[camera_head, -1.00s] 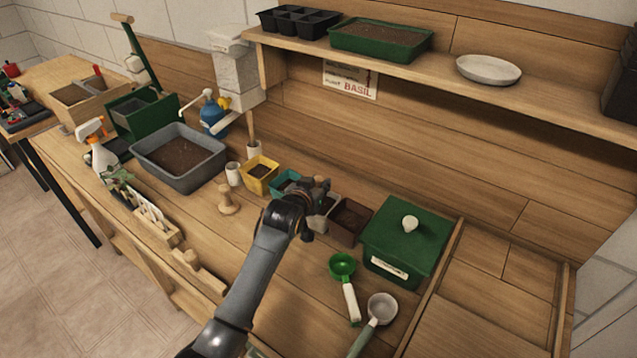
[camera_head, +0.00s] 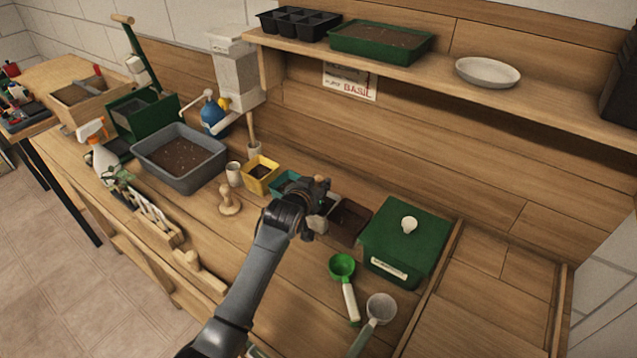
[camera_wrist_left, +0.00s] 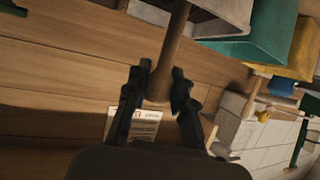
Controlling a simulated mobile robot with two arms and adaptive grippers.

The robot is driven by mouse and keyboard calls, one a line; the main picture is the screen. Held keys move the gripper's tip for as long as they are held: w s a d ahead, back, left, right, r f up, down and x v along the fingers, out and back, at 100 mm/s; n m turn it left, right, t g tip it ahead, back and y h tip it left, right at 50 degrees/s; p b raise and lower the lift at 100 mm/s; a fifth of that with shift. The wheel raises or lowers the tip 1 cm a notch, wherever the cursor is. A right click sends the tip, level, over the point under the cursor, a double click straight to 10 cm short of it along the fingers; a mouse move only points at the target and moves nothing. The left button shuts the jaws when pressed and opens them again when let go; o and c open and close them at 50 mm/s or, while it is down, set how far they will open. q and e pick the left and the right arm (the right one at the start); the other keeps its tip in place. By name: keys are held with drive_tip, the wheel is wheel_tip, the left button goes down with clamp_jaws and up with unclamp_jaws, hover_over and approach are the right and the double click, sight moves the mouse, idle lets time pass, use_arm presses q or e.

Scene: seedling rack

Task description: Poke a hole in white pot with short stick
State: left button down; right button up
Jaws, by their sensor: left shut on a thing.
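My left gripper (camera_head: 318,190) is over the row of small pots in the head view. In the left wrist view the left gripper (camera_wrist_left: 158,88) is shut on a wooden stick (camera_wrist_left: 170,55), with its thick rounded end between the fingers. In the head view the white pot (camera_head: 328,204) is mostly hidden behind the gripper, between the teal pot (camera_head: 284,184) and the brown pot (camera_head: 350,220). My right gripper is not in view.
A yellow pot (camera_head: 260,176), a white cup (camera_head: 234,172) and a wooden knobbed tool (camera_head: 229,200) stand to the left. A green lidded box (camera_head: 425,235) is at right, with a green scoop (camera_head: 343,268) and grey scoop (camera_head: 380,308) in front. The shelf (camera_head: 440,88) overhangs behind.

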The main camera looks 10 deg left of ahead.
use_arm(q)
drive_tip(key=shift+r+p, duration=4.85)
drive_tip(key=shift+r, duration=0.55)
